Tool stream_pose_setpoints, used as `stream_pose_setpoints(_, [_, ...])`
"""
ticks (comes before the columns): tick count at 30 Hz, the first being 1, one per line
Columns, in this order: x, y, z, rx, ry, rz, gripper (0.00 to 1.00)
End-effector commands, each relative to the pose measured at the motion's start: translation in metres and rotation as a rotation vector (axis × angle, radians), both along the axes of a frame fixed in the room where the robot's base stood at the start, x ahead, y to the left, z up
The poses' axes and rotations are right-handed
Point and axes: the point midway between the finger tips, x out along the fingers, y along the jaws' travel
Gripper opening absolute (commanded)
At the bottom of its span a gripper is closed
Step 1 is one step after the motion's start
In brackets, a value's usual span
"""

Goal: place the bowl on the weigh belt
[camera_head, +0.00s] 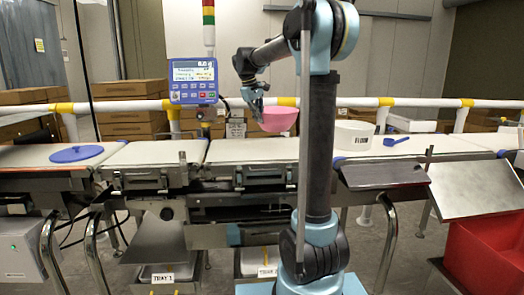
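The pink bowl (279,120) is upright above the middle belt section. My gripper (258,112) is at the bowl's left rim and looks shut on it, though the fingers are small here. The bowl's base appears slightly above the white belt surface (245,151), but the exact gap cannot be told. The belt is split into sections; another pale section (150,155) lies to the left. No readable label marks which one is the weigh belt. My arm hides part of the belt to the right of the bowl.
A white labelled tub (353,136) and a blue scoop (396,141) sit on the right section. A blue lid (76,154) lies on the left section. A blue display (192,81) and a white-yellow rail (350,102) stand behind the belt. A red bin (485,250) is at right.

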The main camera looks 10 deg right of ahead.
Motion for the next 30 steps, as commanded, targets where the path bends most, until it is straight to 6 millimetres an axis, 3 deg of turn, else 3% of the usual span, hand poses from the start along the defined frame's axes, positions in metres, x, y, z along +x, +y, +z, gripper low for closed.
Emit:
stream_pose_setpoints(11, [-0.001,0.019,-0.005,0.000,0.001,0.023,0.00])
stream_pose_setpoints(18, [-0.002,0.021,-0.042,0.000,0.000,0.025,0.00])
stream_pose_setpoints(30, [-0.002,0.020,-0.076,0.000,0.000,0.025,0.00])
